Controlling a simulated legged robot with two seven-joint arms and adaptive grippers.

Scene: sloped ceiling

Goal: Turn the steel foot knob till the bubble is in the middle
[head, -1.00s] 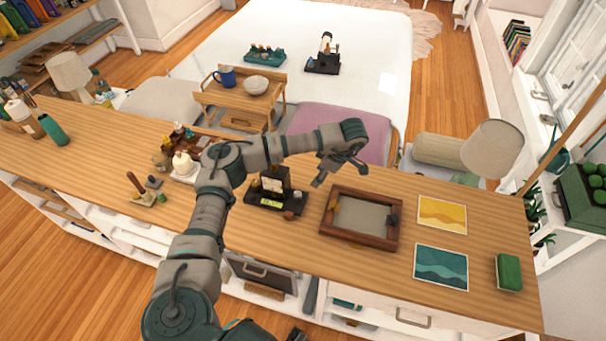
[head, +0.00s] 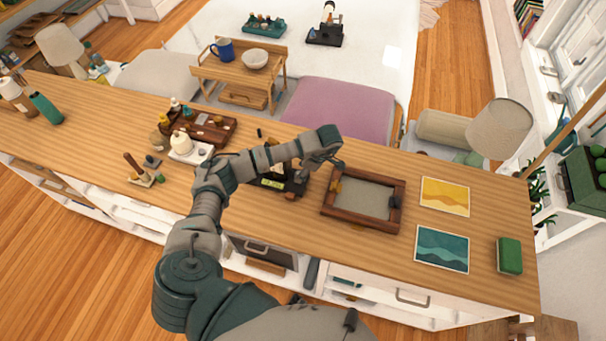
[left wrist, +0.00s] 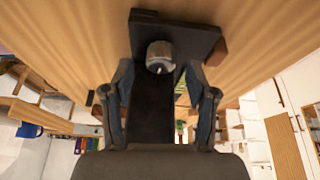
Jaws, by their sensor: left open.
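A black device with a flat base (head: 295,187) stands on the wooden counter, partly hidden behind my left arm. A yellow-green strip (head: 271,183), probably the level, shows on its front; I cannot make out the bubble. In the left wrist view, a round steel knob (left wrist: 160,55) sits against the black base (left wrist: 196,38), ahead of my fingers. My left gripper (head: 322,160) is over the device's right side. In the left wrist view the gripper (left wrist: 160,105) is open, its fingers apart on either side of a dark upright part. It holds nothing. My right gripper is out of view.
A wooden frame tray (head: 363,224) lies just right of the device. Yellow (head: 445,196) and teal (head: 442,248) cards and a green block (head: 509,255) lie farther right. A white candle-like item (head: 182,143) and a brown tray (head: 222,138) stand left. The counter between has bare patches.

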